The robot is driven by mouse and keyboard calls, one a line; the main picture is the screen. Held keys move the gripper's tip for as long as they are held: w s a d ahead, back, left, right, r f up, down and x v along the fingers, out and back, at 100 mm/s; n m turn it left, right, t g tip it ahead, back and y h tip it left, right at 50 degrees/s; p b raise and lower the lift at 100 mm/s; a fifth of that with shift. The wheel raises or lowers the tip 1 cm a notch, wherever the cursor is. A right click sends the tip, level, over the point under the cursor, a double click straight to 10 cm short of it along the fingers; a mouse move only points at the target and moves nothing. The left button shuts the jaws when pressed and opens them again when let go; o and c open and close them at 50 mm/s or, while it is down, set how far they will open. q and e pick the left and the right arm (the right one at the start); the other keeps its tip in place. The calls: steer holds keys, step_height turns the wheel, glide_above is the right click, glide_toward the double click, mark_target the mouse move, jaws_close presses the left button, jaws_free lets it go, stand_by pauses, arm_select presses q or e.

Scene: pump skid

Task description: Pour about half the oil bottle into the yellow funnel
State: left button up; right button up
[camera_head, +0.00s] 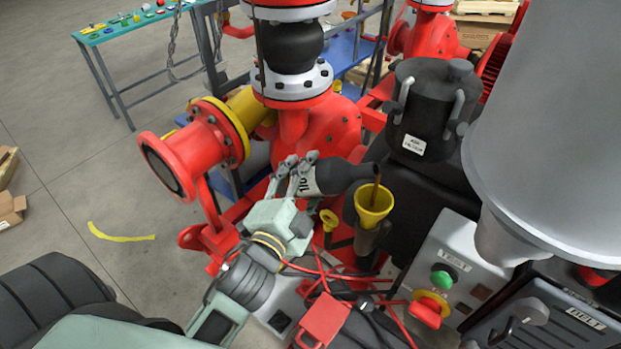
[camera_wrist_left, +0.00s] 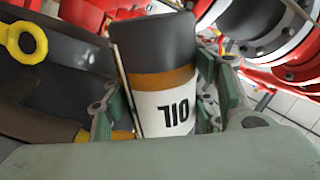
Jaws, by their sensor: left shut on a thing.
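The dark oil bottle (camera_head: 342,177) is held tipped nearly level, its neck pointing right. A thin brown stream runs from its mouth into the yellow funnel (camera_head: 374,203), which stands upright just below. My left gripper (camera_head: 300,174) is shut around the lower body of the bottle, over the white label. In the left wrist view the bottle (camera_wrist_left: 160,85) sits between the fingers, with its "OIL" label and brown band showing. How much oil is left inside cannot be seen. My right gripper is not in view.
A yellow ring-topped piece (camera_head: 329,218) stands left of the funnel. A black lidded canister (camera_head: 425,110) stands behind it. Red pump pipework (camera_head: 190,160) lies left. A grey test box (camera_head: 450,275) with green and red buttons, and red cables (camera_head: 335,270), lie in front.

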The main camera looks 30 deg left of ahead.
arm_select(q)
steer(key=shift+a+r+m+p, duration=0.25)
steer(key=shift+r+m+p, duration=0.25)
steer(key=shift+p, duration=0.25)
stand_by(1.0)
steer(key=shift+a+r+p, duration=0.1)
steer(key=shift+r+p, duration=0.05)
steer(key=shift+p, duration=0.35)
stand_by(1.2)
steer(key=shift+a+r+m+p, duration=0.25)
steer(key=shift+r+m+p, duration=0.45)
steer(key=shift+m+p, duration=0.5)
stand_by(3.3)
